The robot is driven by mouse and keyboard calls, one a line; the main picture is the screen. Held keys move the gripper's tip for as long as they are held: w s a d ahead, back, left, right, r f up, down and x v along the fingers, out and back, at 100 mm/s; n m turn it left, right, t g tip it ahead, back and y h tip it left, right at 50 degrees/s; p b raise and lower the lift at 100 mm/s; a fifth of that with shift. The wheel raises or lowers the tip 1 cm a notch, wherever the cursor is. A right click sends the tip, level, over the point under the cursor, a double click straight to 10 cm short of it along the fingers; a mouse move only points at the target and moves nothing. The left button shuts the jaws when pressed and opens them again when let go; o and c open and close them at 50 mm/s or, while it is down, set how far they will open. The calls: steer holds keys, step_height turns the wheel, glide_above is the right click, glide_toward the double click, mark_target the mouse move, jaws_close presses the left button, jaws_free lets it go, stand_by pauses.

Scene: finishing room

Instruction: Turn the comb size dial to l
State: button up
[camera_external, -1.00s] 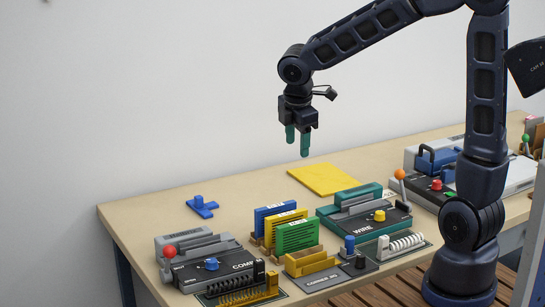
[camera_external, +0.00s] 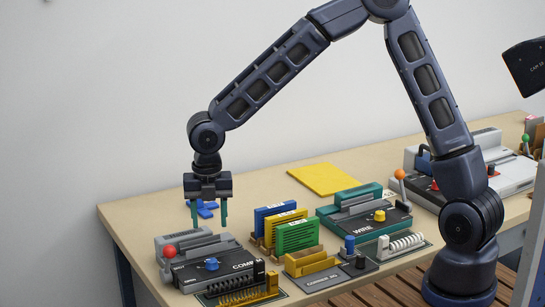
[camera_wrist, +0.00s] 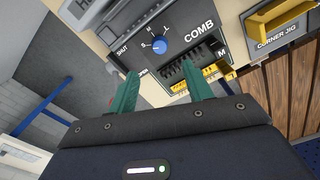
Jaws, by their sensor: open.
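The comb machine (camera_external: 205,268) is a grey and black unit at the front left of the table, marked COMB. Its blue size dial (camera_external: 211,264) sits on the black top. In the wrist view the dial (camera_wrist: 159,44) shows below an arc of letters, with its white mark toward the upper left; the exact setting is too small to read surely. My gripper (camera_external: 208,222) is open and empty, with green fingers pointing down above the rear of the comb machine, apart from the dial. The fingers (camera_wrist: 160,95) also show in the wrist view.
A red-knobbed lever (camera_external: 169,251) rises at the comb machine's left. Upright blue, yellow and green books (camera_external: 297,234) stand to the right, near the corner jig (camera_external: 312,263) and the WIRE machine (camera_external: 366,218). The table's back left is clear.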

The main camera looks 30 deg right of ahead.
mark_target(209, 264)
step_height(209, 264, down, 11)
steer(key=shift+r, duration=0.1)
stand_by(0.5)
steer(key=c, duration=1)
steer(key=shift+o, duration=0.2)
